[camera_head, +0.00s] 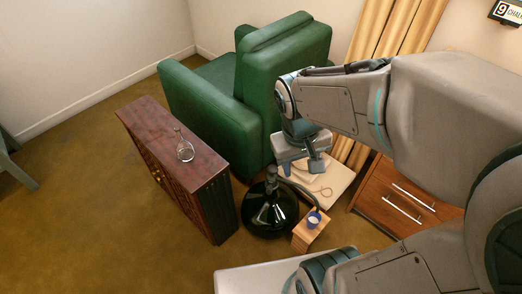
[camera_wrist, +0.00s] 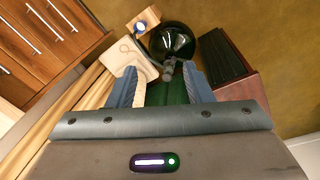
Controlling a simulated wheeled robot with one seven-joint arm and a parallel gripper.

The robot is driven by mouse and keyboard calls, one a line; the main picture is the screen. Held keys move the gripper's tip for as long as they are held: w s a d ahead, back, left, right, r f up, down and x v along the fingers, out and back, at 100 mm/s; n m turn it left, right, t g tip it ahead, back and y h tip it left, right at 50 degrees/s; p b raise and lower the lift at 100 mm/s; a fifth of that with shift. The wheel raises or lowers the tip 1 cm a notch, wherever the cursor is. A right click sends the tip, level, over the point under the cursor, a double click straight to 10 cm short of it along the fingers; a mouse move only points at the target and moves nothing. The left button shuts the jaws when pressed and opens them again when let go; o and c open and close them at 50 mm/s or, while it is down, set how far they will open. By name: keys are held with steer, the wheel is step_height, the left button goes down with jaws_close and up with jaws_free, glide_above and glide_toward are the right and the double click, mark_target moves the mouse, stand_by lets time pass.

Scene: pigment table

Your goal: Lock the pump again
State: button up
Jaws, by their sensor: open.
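A glossy black round vessel (camera_head: 270,212) with a dark upright neck and head (camera_head: 271,180) stands low beside the green armchair. It looks like the pump, but its lock state is too small to tell. My gripper (camera_head: 314,166) is above and to the right of it in the head view, open and empty. In the wrist view the vessel (camera_wrist: 172,42) lies beyond the fingertips. Its grey neck (camera_wrist: 168,70) shows between my two blue fingers (camera_wrist: 160,68), apart from them.
A green armchair (camera_head: 285,60) stands behind. A dark wooden cabinet (camera_head: 160,135) with a clear glass flask (camera_head: 184,149) is at left. A small wooden block (camera_head: 302,238) bears a blue cup (camera_head: 314,219). A pale board (camera_head: 335,185) and a drawer unit (camera_head: 400,200) are at right.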

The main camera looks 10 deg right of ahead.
steer(key=w+a+f+n+h+b, duration=0.1)
steer(key=w+f+n+h+b, duration=0.2)
steer(key=f, duration=0.7)
steer(key=w+a+f+n+h+b, duration=0.1)
steer(key=w+f+n+h+b, duration=0.15)
steer(key=f+n+h, duration=0.45)
steer(key=w+f+n+h+b, duration=0.15)
steer(key=w+f, duration=0.25)
steer(key=f, duration=0.8)
steer(key=n+t+y+b, duration=0.6)
steer(key=n+t, duration=1)
steer(key=n, duration=0.3)
glide_toward(269, 193)
steer(key=shift+m+h, duration=0.25)
steer(key=x, duration=0.9)
steer(key=shift+w+a+r, duration=0.1)
steer(key=shift+w+r, duration=0.05)
steer(key=shift+w, duration=0.1)
steer(key=c, duration=1)
